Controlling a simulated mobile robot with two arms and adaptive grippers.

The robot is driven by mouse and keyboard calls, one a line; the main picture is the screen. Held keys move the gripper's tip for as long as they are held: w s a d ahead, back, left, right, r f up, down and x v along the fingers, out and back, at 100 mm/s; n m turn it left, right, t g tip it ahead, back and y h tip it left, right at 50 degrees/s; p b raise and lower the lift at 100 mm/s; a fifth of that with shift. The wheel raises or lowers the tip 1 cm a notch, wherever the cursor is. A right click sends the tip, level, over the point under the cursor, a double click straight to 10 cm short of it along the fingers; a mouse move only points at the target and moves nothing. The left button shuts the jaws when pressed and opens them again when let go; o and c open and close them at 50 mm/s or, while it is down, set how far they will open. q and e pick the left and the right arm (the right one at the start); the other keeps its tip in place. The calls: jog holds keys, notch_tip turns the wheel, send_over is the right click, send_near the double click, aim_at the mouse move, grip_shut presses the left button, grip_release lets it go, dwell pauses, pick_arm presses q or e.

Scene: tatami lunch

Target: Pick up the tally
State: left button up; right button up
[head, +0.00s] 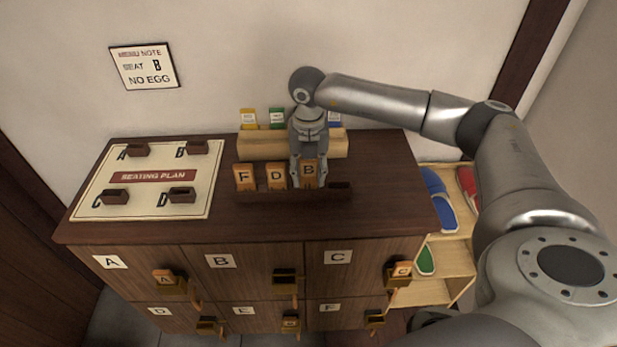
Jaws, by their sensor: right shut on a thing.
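Wooden tallies stand in a dark rack (262,196) on the cabinet top. Tally F (244,177) is at the left, tally D (276,177) beside it, and tally B (309,172) to their right. My right gripper (309,168) points down at tally B and is shut on it. Tally B stands upright, a little higher than F and D; whether its foot is clear of the rack I cannot tell. The slot (340,188) at the rack's right end is empty. My left gripper is not in view.
A seating plan board (92,190) with small dark holders lies at the left. A wooden card stand (262,146) is behind the rack. Lettered doors below hold tallies A (164,277) and C (401,269). A shoe shelf (455,255) stands right. A wall note (144,66) reads "Seat B no egg".

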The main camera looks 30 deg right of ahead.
jog(key=s+a+r+b, duration=0.3)
jog(key=s+r+b, duration=0.3)
jog(key=s+r, duration=0.6)
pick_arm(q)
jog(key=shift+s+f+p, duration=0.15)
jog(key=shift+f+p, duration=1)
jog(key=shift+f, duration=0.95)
pick_arm(e)
jog(key=w+a+f, duration=0.1)
jog(key=a+f, duration=0.2)
jog(key=f, duration=0.6)
jog(key=a+f, duration=0.4)
jog(key=f, duration=0.5)
jog(key=w+a+f, duration=0.1)
jog(key=a+f, duration=0.3)
jog(key=f, duration=0.6)
jog(key=shift+w, duration=0.3)
